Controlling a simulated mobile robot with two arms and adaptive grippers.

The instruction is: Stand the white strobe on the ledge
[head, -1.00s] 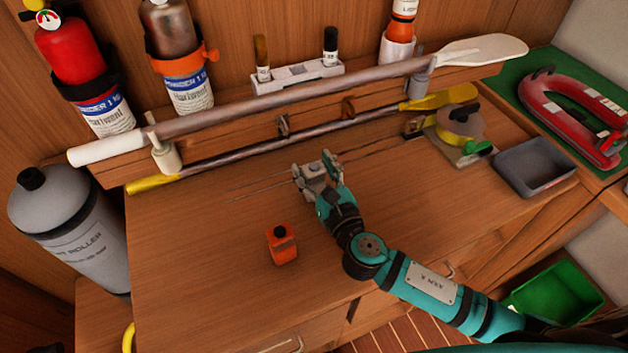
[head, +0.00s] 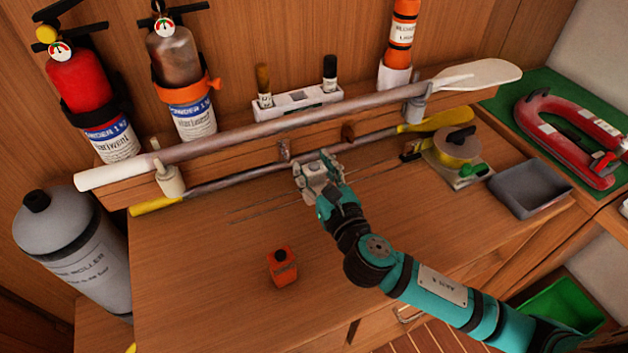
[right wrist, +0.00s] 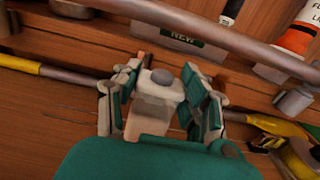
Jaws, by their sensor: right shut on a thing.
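The white strobe (right wrist: 155,103) is a pale block with a round grey top, seen between the fingers in the right wrist view. My right gripper (head: 318,170) is shut on it and holds it upright in front of the ledge. In the head view the strobe (head: 316,171) is small and partly hidden by the fingers. The ledge (head: 236,150) is the wooden shelf along the back wall, with a long white-bladed oar across its front. The gripper is just on the near side of the oars. My left gripper is not in view.
A yellow-bladed oar (head: 260,172) runs below the white-bladed oar (head: 290,119). A holder (head: 296,103) with two capped tubes and an orange bottle (head: 401,35) stand at the back. An orange box (head: 282,267) sits on the bench; a grey tray (head: 530,188) is at right.

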